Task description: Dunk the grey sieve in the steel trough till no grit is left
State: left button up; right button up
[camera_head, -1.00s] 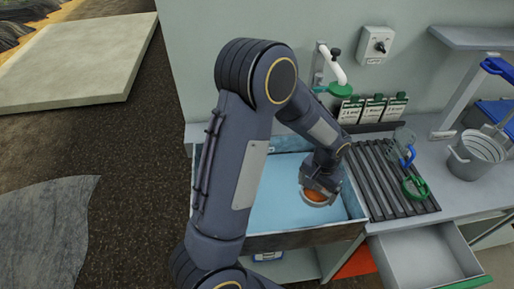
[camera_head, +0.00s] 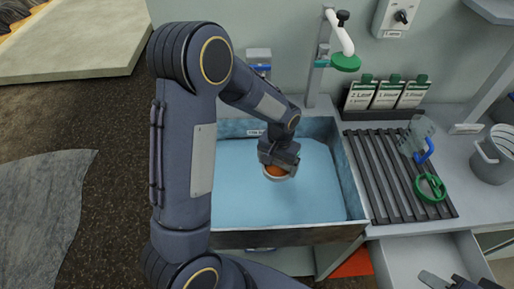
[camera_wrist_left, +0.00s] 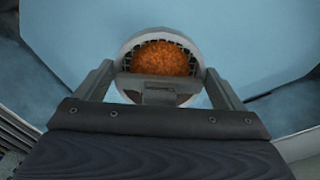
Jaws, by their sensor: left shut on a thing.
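The grey sieve (camera_head: 279,175) is a small round one with orange-brown grit in it. In the left wrist view the grit (camera_wrist_left: 164,58) covers much of the inside, framed by the pale sieve rim (camera_wrist_left: 128,45). My left gripper (camera_head: 283,159) is shut on the sieve and holds it over the middle of the steel trough (camera_head: 290,238). The trough holds pale blue water (camera_head: 255,205). I cannot tell whether the sieve's underside touches the water. A dark tip at the bottom right, apparently my right gripper (camera_head: 456,281), is cut off by the frame edge.
A ribbed drain rack (camera_head: 385,190) right of the trough bears a clear jug (camera_head: 417,135) and a green ring-shaped thing (camera_head: 430,188). A grey bucket (camera_head: 493,158) stands farther right. A tap (camera_head: 342,45) rises behind the trough. An open drawer (camera_head: 425,255) sticks out below.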

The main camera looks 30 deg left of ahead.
pick_arm(q)
jog(key=shift+w+a+f+b, duration=0.2)
jog(key=shift+a+f+b, duration=0.25)
jog(key=shift+f+b, duration=0.6)
jog(key=shift+a+r+b, duration=0.25)
jog(key=shift+r+b, duration=0.2)
jog(key=shift+r, duration=0.1)
jog(key=shift+a+r+b, duration=0.25)
jog(key=shift+r+b, duration=0.15)
jog(key=shift+r, duration=0.15)
jog(key=s+a+r+m+b, duration=0.2)
jog(key=a+r, duration=0.1)
jog(key=r, duration=0.5)
jog(key=shift+f+b, duration=7.4)
jog(key=shift+f, duration=2.75)
pick_arm(e)
notch_tip(320, 180, down, 22)
jog(key=shift+w+r, duration=0.15)
jog(key=shift+w, duration=0.2)
pick_arm(q)
jog(key=shift+r, duration=0.1)
pick_arm(e)
jog(key=shift+a, duration=0.1)
pick_arm(q)
notch_tip(320, 180, up, 18)
jog(key=p, duration=1.6)
jog(key=shift+r, duration=0.15)
pick_arm(e)
notch_tip(320, 180, up, 16)
